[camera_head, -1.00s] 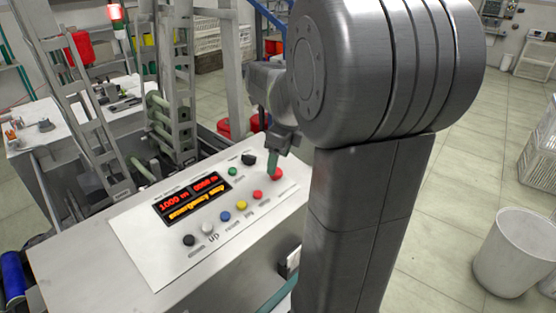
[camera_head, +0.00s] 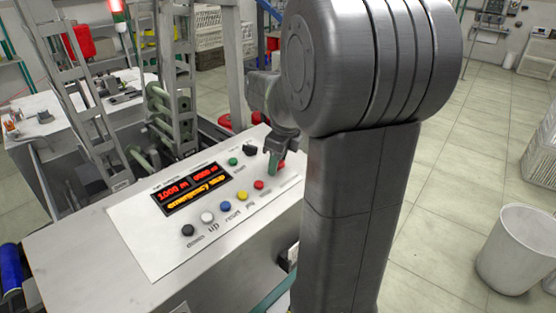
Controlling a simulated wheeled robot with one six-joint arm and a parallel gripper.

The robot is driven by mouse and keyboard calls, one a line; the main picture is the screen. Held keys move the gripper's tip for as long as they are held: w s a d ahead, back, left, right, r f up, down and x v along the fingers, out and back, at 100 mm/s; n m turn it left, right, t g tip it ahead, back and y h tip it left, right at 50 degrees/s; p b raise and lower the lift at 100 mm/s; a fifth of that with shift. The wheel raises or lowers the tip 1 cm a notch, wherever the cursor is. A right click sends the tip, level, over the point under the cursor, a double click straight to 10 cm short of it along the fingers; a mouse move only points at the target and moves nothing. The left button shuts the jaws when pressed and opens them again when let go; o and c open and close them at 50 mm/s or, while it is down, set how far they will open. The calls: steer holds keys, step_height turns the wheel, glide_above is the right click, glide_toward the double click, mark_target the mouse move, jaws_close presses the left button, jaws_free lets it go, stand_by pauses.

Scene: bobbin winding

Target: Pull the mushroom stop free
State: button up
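The control panel (camera_head: 150,262) is a white sloped plate with a lit display (camera_head: 190,188) and a row of coloured buttons. The red mushroom stop (camera_head: 282,167) is at the panel's far right end, and only a sliver of its red cap shows. My gripper (camera_head: 274,168) points down right at the stop, and its greenish fingertips cover most of the cap. I cannot tell whether the fingers touch or grip it, or how far apart they are.
A small red button (camera_head: 258,185), a yellow one (camera_head: 241,195) and a green one (camera_head: 233,161) are close by, with a black switch (camera_head: 249,150). Metal ladder-like frames stand behind the panel. A white bin (camera_head: 517,250) stands on the floor at right.

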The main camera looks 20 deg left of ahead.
steer(key=c, duration=0.5)
steer(key=shift+r+p, duration=0.3)
steer(key=shift+r, duration=0.05)
steer(key=o, duration=1.2)
steer(key=shift+f, duration=0.1)
steer(key=shift+c, duration=0.2)
steer(key=p+v, duration=0.7)
steer(key=v, duration=0.1)
steer(key=shift+f, duration=0.1)
steer(key=b+x, duration=0.7)
steer(key=shift+f, duration=0.4)
